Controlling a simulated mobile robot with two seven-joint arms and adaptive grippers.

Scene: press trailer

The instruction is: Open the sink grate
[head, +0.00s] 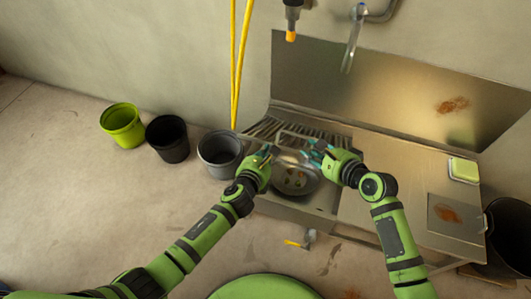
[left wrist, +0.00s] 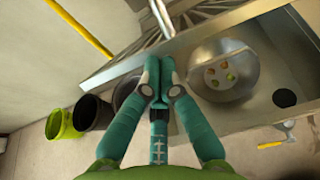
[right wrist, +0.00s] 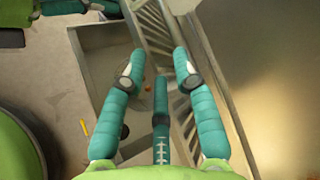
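The sink grate (head: 313,133) is a slatted metal panel at the back of the steel sink. Its slats also show in the left wrist view (left wrist: 205,14) and the right wrist view (right wrist: 153,25). My left gripper (head: 268,153) is at the left side of the sink, by the grate's front edge. In the left wrist view its fingertips (left wrist: 160,64) are close together at a metal edge; whether they pinch it is hidden. My right gripper (head: 316,151) is over the sink, right of the left one. In the right wrist view its fingers (right wrist: 158,68) are apart, with nothing seen held.
A round metal bowl (head: 291,180) with food scraps is in the sink basin. Grey (head: 220,151), black (head: 167,139) and green (head: 122,125) buckets stand left. A steel counter (head: 385,190) extends right, with a yellow-green sponge (head: 464,169). A faucet (head: 354,40) hangs above.

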